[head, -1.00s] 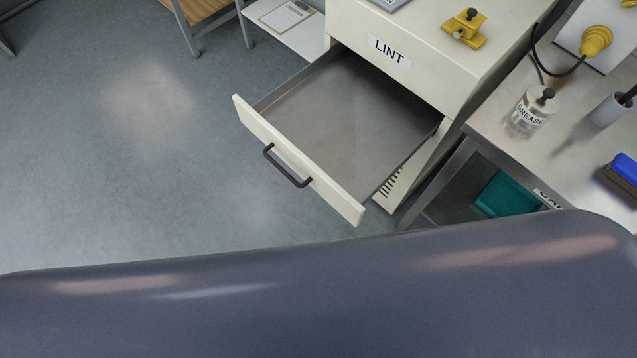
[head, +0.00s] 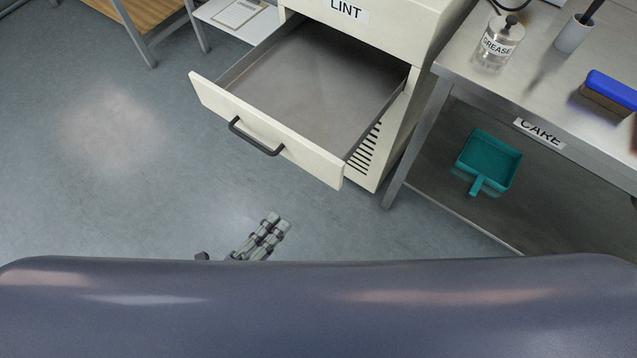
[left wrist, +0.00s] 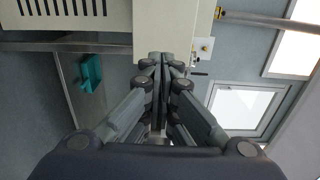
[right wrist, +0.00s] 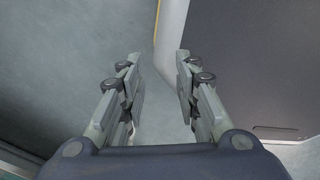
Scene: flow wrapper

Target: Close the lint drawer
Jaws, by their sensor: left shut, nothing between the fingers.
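The lint drawer (head: 262,130) stands pulled far out of a cream cabinet (head: 395,85), below the LINT label (head: 346,10). Its grey tray is empty. A black bar handle (head: 254,140) is on its front. My left gripper (head: 278,222) is shut and empty, low in the head view, below the handle in the picture and apart from the drawer. In the left wrist view its fingers (left wrist: 159,58) are together, with a cream panel with dark vent slots behind. My right gripper (right wrist: 157,65) is open and empty in the right wrist view; the head view does not show it.
A steel table (head: 470,65) stands right of the cabinet, with a grease jar (head: 499,45) and a blue brush (head: 610,88) on top. A teal dustpan (head: 490,160) lies on its lower shelf. The floor (head: 110,190) left of the drawer is clear.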

